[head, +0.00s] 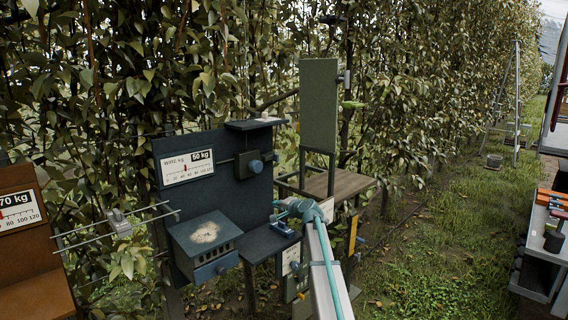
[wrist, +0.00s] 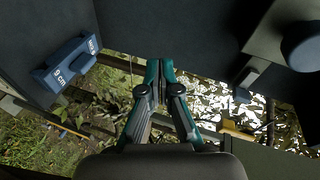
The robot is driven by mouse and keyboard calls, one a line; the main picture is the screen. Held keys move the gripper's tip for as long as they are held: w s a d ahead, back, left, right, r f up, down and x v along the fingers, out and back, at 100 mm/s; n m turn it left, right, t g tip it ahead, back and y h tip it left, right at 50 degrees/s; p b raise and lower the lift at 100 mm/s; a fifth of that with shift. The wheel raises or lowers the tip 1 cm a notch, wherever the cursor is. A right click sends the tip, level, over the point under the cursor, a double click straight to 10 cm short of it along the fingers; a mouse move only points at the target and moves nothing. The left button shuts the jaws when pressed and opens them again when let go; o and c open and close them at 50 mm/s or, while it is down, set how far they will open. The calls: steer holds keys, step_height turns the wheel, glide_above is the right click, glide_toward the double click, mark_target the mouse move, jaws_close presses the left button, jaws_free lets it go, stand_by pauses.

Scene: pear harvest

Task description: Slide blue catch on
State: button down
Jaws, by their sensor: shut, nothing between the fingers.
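My gripper (head: 281,207) is shut and empty in front of the dark blue-grey panel (head: 238,205). In the wrist view my gripper (wrist: 159,68) has its teal fingertips together. A small blue piece (head: 282,228) sits on the dark shelf just below my gripper; a blue block marked "9 cm" (wrist: 66,70) lies at the left of the wrist view, apart from the fingers. A round blue knob (head: 256,166) sits on a dark box on the panel. A similar dark knob (wrist: 305,45) shows at the right of the wrist view. I cannot tell which blue part is the catch.
The panel bears a "50 kg" wire scale (head: 188,167). A sloped box with a blue drawer (head: 216,266) stands at lower left. A green upright board (head: 319,104) and a wooden shelf (head: 339,184) are behind. Foliage lies close behind; grass is open to the right.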

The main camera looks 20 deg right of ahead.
mark_target(272, 158)
steer(key=w+d+r+m+t+h, duration=0.1)
steer(key=w+d+r+m+t, duration=0.2)
steer(key=d+r, duration=0.9)
step_height(272, 158, up, 4)
steer(key=shift+w+f+m+h, duration=0.1)
steer(key=shift+w+m+h, duration=0.35)
steer(key=shift+m, duration=0.15)
steer(key=w+a+p, duration=0.4)
steer(key=w+p, duration=0.1)
steer(key=w, duration=0.3)
steer(key=shift+w, duration=0.25)
